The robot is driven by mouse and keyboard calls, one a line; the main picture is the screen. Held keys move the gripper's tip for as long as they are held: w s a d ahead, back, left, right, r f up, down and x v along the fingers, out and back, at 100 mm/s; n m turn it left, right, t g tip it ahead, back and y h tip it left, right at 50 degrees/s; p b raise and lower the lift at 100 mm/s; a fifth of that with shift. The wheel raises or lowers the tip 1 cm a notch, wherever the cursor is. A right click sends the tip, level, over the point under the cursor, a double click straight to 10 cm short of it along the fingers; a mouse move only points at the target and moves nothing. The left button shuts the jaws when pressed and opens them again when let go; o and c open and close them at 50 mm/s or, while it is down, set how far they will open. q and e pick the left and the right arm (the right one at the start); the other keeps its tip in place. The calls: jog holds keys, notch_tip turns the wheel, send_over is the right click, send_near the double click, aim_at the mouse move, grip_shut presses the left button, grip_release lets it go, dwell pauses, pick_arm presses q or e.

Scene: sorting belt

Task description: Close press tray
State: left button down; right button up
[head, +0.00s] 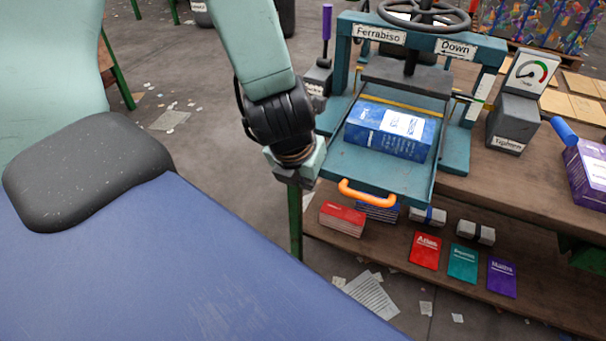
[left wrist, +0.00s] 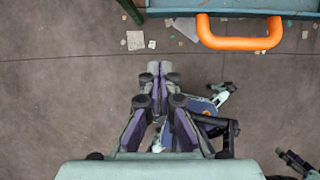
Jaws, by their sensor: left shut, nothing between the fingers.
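The press tray (head: 345,165) is a teal plate slid out from the teal press (head: 345,60) toward me. A blue book block (head: 385,135) with a white label lies on it. An orange handle (head: 367,194) is on the tray's front edge and also shows in the left wrist view (left wrist: 240,43). My left gripper (head: 298,170) hangs left of the tray's front corner, apart from the handle. In the left wrist view its fingers (left wrist: 160,70) are shut and empty, below and left of the handle. My right gripper is in neither view.
The press stands on a wooden bench (head: 475,190) with a gauge (head: 520,95) and a purple book block (head: 587,170) to the right. A lower shelf (head: 385,245) holds several small books. Paper scraps lie on the floor. Free space lies before the handle.

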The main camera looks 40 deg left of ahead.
pick_arm(q)
jog(key=w+a+f+p, duration=0.1)
jog(key=w+f, duration=0.2)
jog(key=w, duration=0.2)
jog(key=shift+a, duration=0.15)
jog(key=shift+w, duration=0.1)
dwell(0.3)
